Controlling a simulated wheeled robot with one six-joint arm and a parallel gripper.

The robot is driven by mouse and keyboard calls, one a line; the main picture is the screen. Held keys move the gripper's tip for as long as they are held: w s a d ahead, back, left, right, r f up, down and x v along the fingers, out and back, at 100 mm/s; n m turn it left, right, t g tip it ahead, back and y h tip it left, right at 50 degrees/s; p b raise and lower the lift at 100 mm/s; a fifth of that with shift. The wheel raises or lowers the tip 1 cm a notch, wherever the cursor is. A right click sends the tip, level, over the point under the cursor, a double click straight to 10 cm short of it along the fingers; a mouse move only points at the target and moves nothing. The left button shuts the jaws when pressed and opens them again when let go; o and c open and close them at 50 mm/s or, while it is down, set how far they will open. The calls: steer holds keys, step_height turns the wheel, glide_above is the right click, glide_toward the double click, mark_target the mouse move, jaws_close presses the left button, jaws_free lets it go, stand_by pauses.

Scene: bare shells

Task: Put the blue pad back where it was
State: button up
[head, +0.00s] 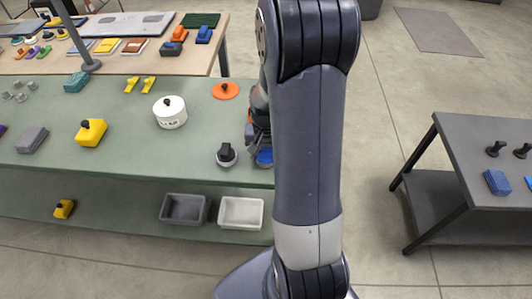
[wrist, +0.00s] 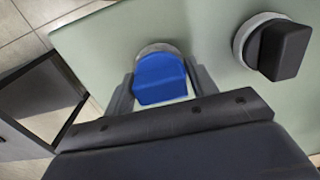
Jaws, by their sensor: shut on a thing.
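The blue pad (wrist: 160,78) is between the two fingers of my gripper (wrist: 163,90), which is shut on it. A grey round rim shows just beyond the pad in the wrist view; I cannot tell whether the pad touches it. In the head view the blue pad (head: 265,157) shows low beside my arm, at the front right of the green table (head: 190,150). My arm hides most of the gripper there.
A black-knobbed round piece (head: 227,155) stands close left of the pad; it also shows in the wrist view (wrist: 278,48). A white lidded pot (head: 170,113) and an orange disc (head: 225,91) stand farther back. A dark side table (head: 490,140) is at right, with clear floor between.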

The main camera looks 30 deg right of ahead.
mark_target(266, 150)
steer(key=shift+f, duration=0.25)
steer(key=o, duration=0.9)
steer(key=shift+r, duration=0.1)
step_height(266, 150, up, 12)
steer(key=shift+b, duration=0.3)
